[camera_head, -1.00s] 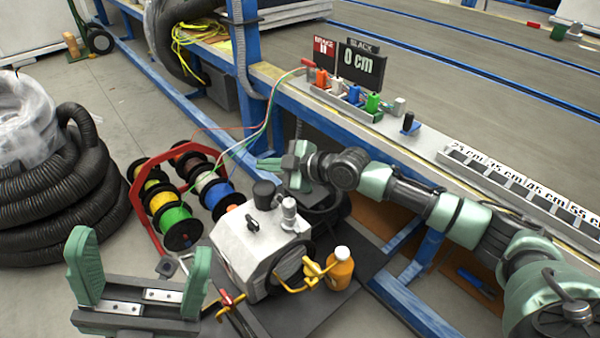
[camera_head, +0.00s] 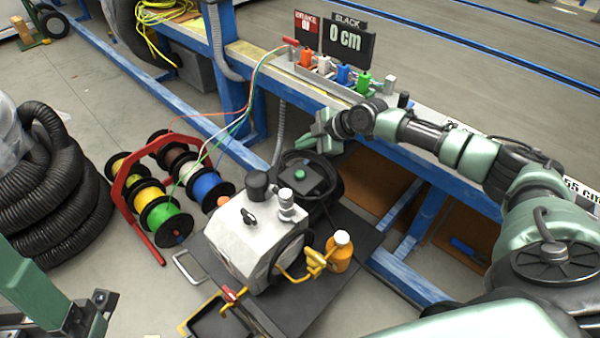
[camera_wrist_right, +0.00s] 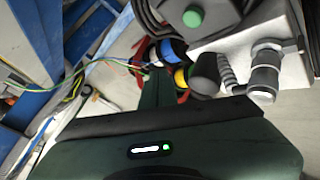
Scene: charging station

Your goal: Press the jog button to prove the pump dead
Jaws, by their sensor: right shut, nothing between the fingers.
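The green jog button (camera_head: 300,174) sits on a black box behind the pump unit (camera_head: 246,238), a light grey housing with a black cap and a silver fitting. In the right wrist view the button (camera_wrist_right: 193,18) is near the top edge. My right gripper (camera_head: 318,131) is shut and empty. It is above and beyond the button, apart from it, beside the blue bench frame. Its dark green fingers (camera_wrist_right: 155,92) also show in the wrist view. My left gripper (camera_head: 45,300) is only partly in view at the lower left corner; its jaw state is unclear.
A red rack of wire spools (camera_head: 130,185) stands left of the pump, with thin wires running up to the bench. An orange bottle (camera_head: 340,252) stands right of the pump. Black hose coils lie left.

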